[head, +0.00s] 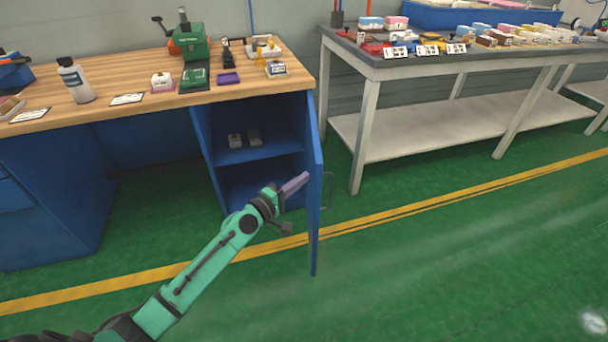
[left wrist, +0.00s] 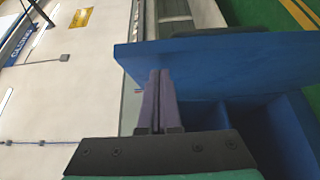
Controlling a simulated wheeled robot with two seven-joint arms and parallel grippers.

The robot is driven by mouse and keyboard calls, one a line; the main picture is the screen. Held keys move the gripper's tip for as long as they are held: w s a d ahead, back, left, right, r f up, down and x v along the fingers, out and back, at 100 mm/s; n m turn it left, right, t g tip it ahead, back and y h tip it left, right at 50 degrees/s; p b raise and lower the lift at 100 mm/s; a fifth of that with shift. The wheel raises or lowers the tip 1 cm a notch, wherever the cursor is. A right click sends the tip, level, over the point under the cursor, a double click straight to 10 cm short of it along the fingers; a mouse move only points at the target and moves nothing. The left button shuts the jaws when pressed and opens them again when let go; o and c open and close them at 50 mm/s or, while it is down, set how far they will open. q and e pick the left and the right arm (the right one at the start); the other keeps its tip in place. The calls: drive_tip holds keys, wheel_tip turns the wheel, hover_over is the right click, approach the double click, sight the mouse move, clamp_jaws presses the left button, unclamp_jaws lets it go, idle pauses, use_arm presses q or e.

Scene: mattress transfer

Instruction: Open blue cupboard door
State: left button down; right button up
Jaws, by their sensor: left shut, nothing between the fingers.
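The blue cupboard door (head: 314,190) stands swung out from the right side of the blue cupboard (head: 262,155) under the wooden workbench. Its bar handle (head: 328,190) is on the door's outer side, to the right. The cupboard interior with its shelf is exposed. My left gripper (head: 297,184) is at the inner side of the door, its purple fingers together and empty, close to the door panel; I cannot tell if they touch. In the left wrist view the shut fingers (left wrist: 158,100) point at the blue door (left wrist: 220,60), with the cupboard compartments at the lower right. My right gripper is not in view.
Two small grey items (head: 245,139) lie on the cupboard shelf. The wooden bench top (head: 140,109) holds a white bottle (head: 75,80), a green press (head: 190,42) and small parts. A grey table (head: 450,62) stands to the right. Green floor (head: 430,260) is clear in front.

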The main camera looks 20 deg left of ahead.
use_arm(q)
drive_tip(key=shift+w+d, duration=0.15)
drive_tip(key=shift+d, duration=0.25)
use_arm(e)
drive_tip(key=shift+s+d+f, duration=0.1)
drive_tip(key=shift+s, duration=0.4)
